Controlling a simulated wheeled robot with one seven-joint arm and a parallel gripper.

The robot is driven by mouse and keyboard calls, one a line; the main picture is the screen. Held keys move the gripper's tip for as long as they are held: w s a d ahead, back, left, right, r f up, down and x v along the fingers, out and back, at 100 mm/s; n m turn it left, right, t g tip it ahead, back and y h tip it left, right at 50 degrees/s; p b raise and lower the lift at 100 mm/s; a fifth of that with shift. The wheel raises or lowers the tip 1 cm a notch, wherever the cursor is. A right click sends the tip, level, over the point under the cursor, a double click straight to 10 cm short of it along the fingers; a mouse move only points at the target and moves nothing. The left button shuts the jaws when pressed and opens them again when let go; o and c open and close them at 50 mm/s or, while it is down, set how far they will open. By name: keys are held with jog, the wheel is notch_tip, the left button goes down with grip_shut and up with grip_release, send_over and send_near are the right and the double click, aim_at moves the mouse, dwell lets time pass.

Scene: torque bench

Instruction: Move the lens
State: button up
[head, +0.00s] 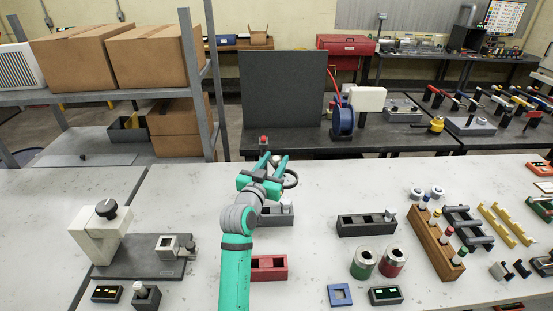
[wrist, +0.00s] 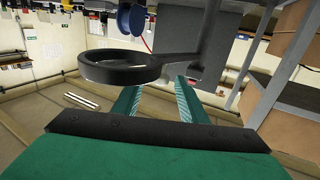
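The lens is a black ring (wrist: 122,68) with a dark arm (wrist: 190,62) running to the right of it in the wrist view. In the head view the ring (head: 291,179) shows just right of my gripper (head: 275,162), above the bench. My gripper (wrist: 157,82) is open, with a gap between its two ridged teal fingers. The lens arm crosses close to the fingertips. I cannot tell whether they touch it. A dark upright piece (wrist: 207,30) meets the lens arm. My gripper and arm hide part of the lens in the head view.
A grey slotted block (head: 272,216) and a red block (head: 269,266) stand on the bench near my arm. A press-like fixture (head: 100,232) is at left. A second slotted block (head: 365,226) and green and red cans (head: 364,263) are at right. A dark panel (head: 283,95) stands behind.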

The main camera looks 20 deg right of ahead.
jog(key=shift+x, duration=0.8)
jog(key=shift+c, duration=0.6)
grip_shut()
jog(key=shift+w+a, duration=0.1)
